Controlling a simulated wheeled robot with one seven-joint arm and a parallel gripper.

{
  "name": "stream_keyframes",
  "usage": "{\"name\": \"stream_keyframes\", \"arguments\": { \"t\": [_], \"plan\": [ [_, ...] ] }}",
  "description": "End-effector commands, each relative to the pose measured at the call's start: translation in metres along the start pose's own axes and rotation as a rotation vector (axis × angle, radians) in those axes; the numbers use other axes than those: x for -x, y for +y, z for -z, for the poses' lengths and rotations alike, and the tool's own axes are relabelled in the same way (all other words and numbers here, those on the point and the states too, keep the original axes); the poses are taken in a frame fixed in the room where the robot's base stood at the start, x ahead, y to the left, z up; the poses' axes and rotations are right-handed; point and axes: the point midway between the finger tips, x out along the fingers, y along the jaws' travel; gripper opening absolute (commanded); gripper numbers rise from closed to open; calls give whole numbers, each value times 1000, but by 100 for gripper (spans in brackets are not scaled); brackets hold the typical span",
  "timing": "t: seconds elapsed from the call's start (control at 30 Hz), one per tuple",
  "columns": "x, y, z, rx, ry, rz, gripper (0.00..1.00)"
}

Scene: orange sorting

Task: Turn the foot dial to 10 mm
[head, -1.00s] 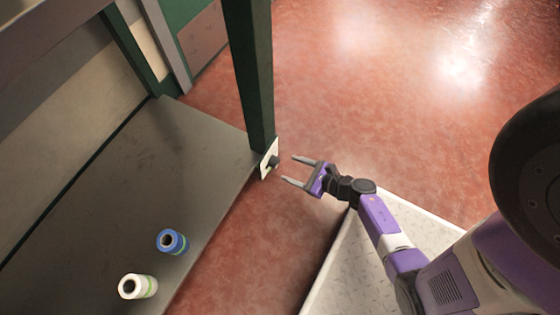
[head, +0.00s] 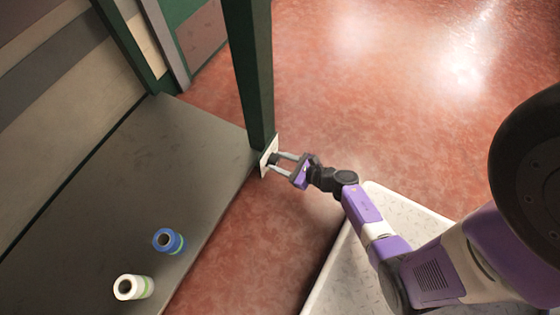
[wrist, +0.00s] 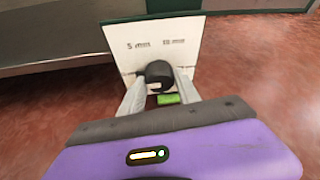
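The foot dial is a black round knob (wrist: 157,72) on a white plate (wrist: 168,38) at the foot of the green post. A green patch (wrist: 168,98) shows below the knob. In the head view the plate (head: 264,163) is partly behind my fingers. My gripper (head: 273,161) has its two fingers on either side of the knob, close against it, seemingly shut on it.
The green post (head: 250,70) rises above the dial at the corner of a grey shelf (head: 130,190). A blue spool (head: 168,240) and a white spool (head: 133,287) stand on the shelf. Red floor right of the post is clear.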

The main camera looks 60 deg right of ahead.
Motion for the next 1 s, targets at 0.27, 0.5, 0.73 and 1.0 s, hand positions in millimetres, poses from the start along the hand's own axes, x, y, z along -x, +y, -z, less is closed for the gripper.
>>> {"name": "stream_keyframes", "arguments": {
  "t": [0.27,0.5,0.73,1.0],
  "plan": [
    [0,0,0,-10,0,-4,0],
    [0,-1,-1,-91,1,-39,0],
    [-1,-3,-1,-257,5,-108,0],
    [-1,-5,0,-497,10,-206,0]
  ]
}}
